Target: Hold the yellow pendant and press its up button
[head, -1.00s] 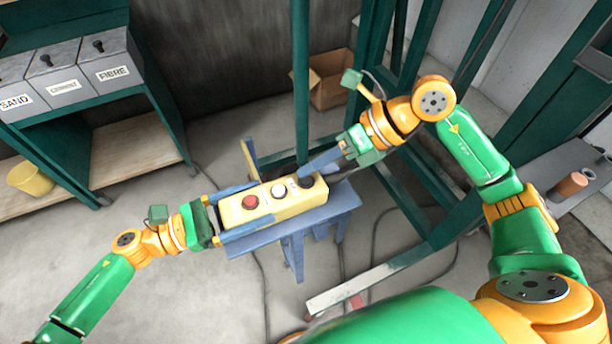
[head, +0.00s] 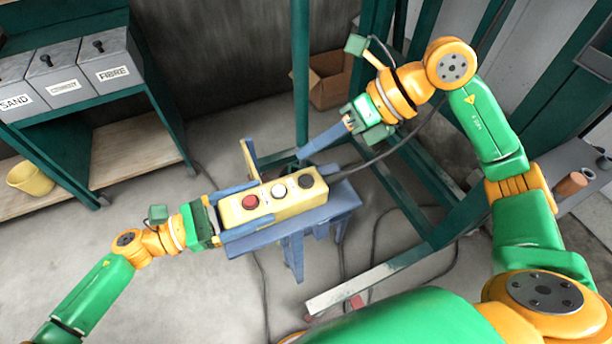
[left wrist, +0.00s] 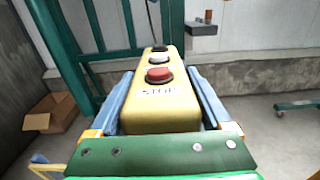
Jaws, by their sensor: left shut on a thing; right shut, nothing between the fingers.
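The yellow pendant (head: 266,204) lies over a small blue stand (head: 318,213), with a red, a white and a black button along its top. The black button (head: 306,181) is at the end away from my left gripper. My left gripper (head: 228,212) is shut on the pendant's near end, its blue fingers along both sides. In the left wrist view the pendant (left wrist: 158,108) sits between the fingers, with STOP lettered by the red button (left wrist: 159,75). My right gripper (head: 303,156) is shut and empty, its fingertips above and behind the black button, apart from it.
A dark cable runs from the pendant's far end up to the right. Green frame posts (head: 300,70) stand behind. A cardboard box (head: 330,80) is on the floor at the back. A shelf with labelled bins (head: 105,70) and a yellow bucket (head: 30,178) is at left.

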